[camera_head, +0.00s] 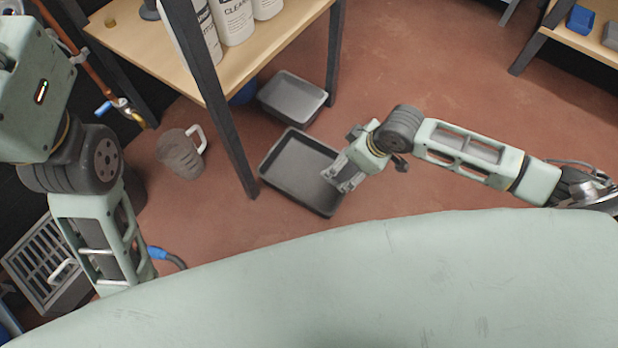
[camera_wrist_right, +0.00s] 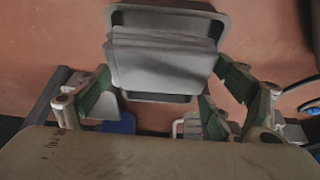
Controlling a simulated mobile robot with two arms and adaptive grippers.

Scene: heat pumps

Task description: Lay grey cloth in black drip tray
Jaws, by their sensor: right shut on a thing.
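The black drip tray (camera_head: 293,168) lies on the red floor in the head view, beside the table leg. My right gripper (camera_head: 344,182) is low at the tray's right side, partly covering that side. In the right wrist view a folded grey cloth (camera_wrist_right: 165,62) fills the space between the finger linkages, and the right gripper is shut on it. The dark tray rim (camera_wrist_right: 178,16) shows behind the cloth. I cannot tell whether the cloth touches the tray floor. My left arm is at the left, but its gripper is out of view.
A second grey tray (camera_head: 292,96) stands behind, under the wooden table (camera_head: 250,62), which holds white bottles (camera_head: 233,20). A grey jug (camera_head: 180,155) and a slatted crate (camera_head: 42,255) are at the left. The table leg (camera_head: 232,145) stands close to the drip tray.

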